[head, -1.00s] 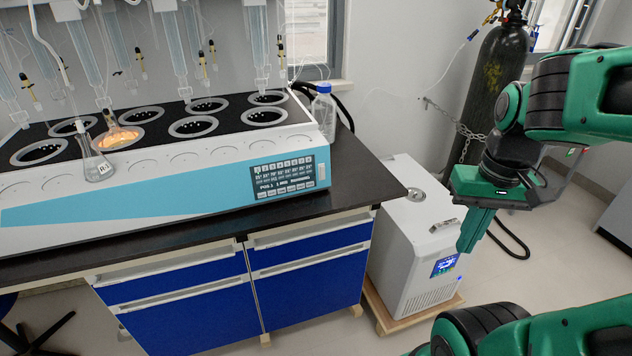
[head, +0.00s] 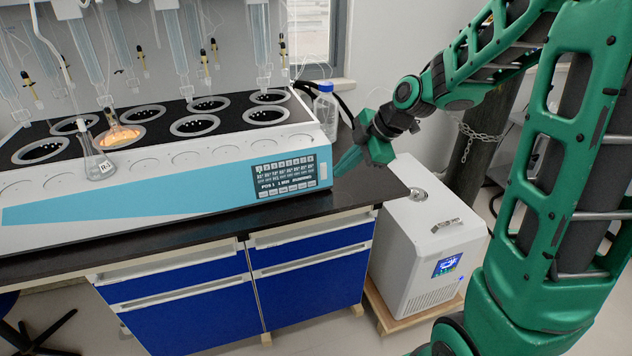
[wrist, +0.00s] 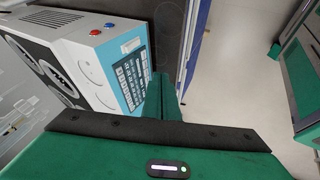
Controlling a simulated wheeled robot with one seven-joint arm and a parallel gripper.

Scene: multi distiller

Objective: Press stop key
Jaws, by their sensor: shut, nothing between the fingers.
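The distiller (head: 130,200) is a long white machine with a light blue front on the dark bench. Its dark control panel (head: 285,178) is at the right end of the front, with a lit text display and a row of keys. The key labels are too small to read, so I cannot tell which is the stop key. My gripper (head: 340,168) is shut and empty, just right of the panel. In the wrist view the panel (wrist: 130,84) lies just left of the closed fingertips (wrist: 161,84); I cannot tell whether they touch it.
One heating well (head: 118,137) glows orange, with glassware above the wells. A labelled flask (head: 98,165) stands at the distiller's front. A blue-capped bottle (head: 324,108) stands behind my gripper. A white chiller (head: 425,250) is right of the bench. Red (wrist: 110,25) and blue (wrist: 96,32) buttons show on the distiller's end.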

